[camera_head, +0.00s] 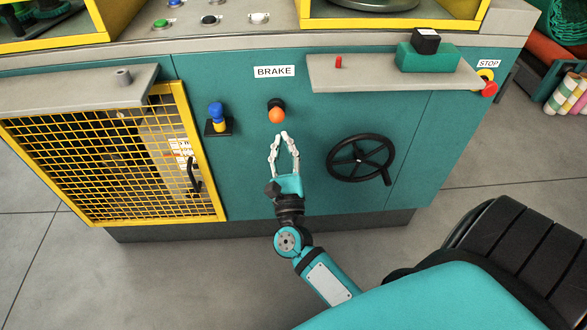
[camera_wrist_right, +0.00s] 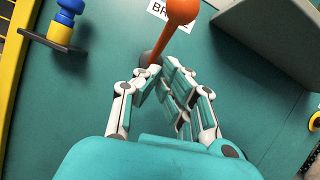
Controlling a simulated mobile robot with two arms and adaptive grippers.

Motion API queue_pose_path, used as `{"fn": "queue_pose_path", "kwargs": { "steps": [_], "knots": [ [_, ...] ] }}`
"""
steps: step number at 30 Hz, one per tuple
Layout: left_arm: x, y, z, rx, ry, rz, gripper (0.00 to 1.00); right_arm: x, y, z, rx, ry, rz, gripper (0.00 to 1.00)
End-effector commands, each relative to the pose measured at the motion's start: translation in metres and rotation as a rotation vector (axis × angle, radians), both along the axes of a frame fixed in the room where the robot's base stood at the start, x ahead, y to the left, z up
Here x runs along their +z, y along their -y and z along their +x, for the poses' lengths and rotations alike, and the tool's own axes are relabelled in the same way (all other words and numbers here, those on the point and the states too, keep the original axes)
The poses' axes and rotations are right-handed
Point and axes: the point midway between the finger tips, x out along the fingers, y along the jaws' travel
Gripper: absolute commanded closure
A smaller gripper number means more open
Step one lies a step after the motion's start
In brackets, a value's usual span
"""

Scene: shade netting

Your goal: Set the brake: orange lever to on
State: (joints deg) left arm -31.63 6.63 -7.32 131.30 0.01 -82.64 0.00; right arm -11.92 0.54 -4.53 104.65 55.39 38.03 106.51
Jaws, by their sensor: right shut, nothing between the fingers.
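The brake lever has an orange ball knob (camera_head: 277,115) and a dark mount, on the teal panel just below the white BRAKE label (camera_head: 274,71). In the right wrist view its orange knob (camera_wrist_right: 181,12) is at the top, with an orange stem running down to a grey pivot near the fingers. My right gripper (camera_head: 283,136) is shut and empty, its fingertips just below the knob in the head view. I cannot tell whether they touch the lever. No on or off marking is readable. My left gripper is out of view.
A blue knob (camera_head: 216,112) on a black bracket is left of the lever, beside a yellow mesh guard (camera_head: 120,160). A black handwheel (camera_head: 361,158) is at the right. A grey shelf (camera_head: 380,74) juts out above right, holding a green block (camera_head: 427,57). A red stop button (camera_head: 488,87) is farther right.

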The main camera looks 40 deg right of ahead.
Motion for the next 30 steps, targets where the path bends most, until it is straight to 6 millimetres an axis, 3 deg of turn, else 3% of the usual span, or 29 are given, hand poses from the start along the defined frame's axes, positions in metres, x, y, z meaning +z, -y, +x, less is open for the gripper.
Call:
{"fn": "queue_pose_path", "kwargs": {
  "steps": [3, 4, 9, 16, 30],
  "knots": [
    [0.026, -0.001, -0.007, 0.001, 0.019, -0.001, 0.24, -0.012, -0.003, 0.003, 0.001, -0.001, 0.0, 1.0],
    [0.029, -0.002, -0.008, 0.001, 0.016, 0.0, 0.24, -0.014, -0.007, -0.004, 0.002, -0.006, 0.001, 1.0],
    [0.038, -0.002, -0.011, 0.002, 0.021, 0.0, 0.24, -0.025, -0.026, -0.04, 0.002, -0.006, 0.001, 1.0],
    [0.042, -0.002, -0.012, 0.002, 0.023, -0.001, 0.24, -0.035, -0.043, -0.071, 0.001, -0.004, 0.0, 1.0],
    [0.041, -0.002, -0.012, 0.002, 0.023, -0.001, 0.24, -0.038, -0.048, -0.081, 0.0, -0.001, 0.001, 1.0]
  ]
}}
